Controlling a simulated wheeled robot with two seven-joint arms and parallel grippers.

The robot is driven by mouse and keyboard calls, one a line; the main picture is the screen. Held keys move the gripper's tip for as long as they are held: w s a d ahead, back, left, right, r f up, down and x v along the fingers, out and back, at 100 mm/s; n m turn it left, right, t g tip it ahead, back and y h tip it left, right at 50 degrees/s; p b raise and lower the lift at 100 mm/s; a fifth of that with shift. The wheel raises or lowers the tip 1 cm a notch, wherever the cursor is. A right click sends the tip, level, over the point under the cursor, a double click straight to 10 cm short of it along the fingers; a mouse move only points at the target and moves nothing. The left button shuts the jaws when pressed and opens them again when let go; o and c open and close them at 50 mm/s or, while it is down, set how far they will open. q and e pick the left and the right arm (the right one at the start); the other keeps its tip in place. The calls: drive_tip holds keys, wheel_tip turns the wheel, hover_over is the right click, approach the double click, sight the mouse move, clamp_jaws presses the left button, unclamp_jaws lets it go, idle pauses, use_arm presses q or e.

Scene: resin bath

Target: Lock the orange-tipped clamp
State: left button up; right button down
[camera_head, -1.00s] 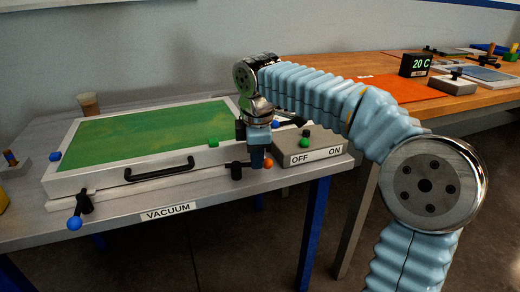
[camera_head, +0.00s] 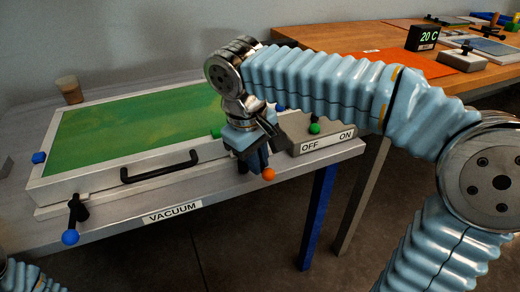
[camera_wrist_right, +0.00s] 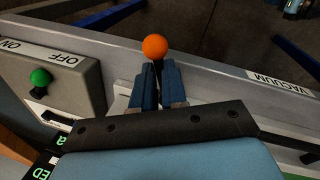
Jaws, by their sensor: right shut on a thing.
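The orange-tipped clamp shows its orange ball (camera_head: 268,174) at the table's front edge, right of the VACUUM label. My right gripper (camera_head: 255,162) is shut on the clamp's handle just behind the ball. In the right wrist view the ball (camera_wrist_right: 155,46) sticks out past the closed blue fingers (camera_wrist_right: 157,85). The clamp's black base and most of its handle are hidden by the gripper, so I cannot tell whether it is locked. The clamp belongs at the front right corner of the green-topped frame (camera_head: 100,178). My left gripper is out of view.
A blue-tipped clamp (camera_head: 73,220) stands at the frame's front left corner. A black handle (camera_head: 160,167) is on the frame's front. A grey OFF/ON switch box (camera_head: 322,142) with a green knob (camera_head: 315,128) stands close right of my right gripper. Floor lies open in front.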

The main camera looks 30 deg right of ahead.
drive_tip(key=shift+s+a+f+m+g+p, duration=0.1)
drive_tip(key=shift+a+m+g+p, duration=0.25)
drive_tip(key=shift+m, duration=0.7)
drive_tip(key=shift+s+a+m+g+p, duration=0.15)
drive_tip(key=shift+a+m, duration=0.4)
drive_tip(key=shift+m, duration=0.5)
drive_tip(key=c, duration=1.2)
unclamp_jaws()
drive_tip(key=shift+a, duration=0.1)
drive_tip(key=shift+o, duration=0.2)
wheel_tip(320, 180, up, 14)
drive_tip(key=a, duration=0.2)
drive_tip(key=shift+a+f, duration=0.2)
drive_tip(key=shift+a, duration=0.15)
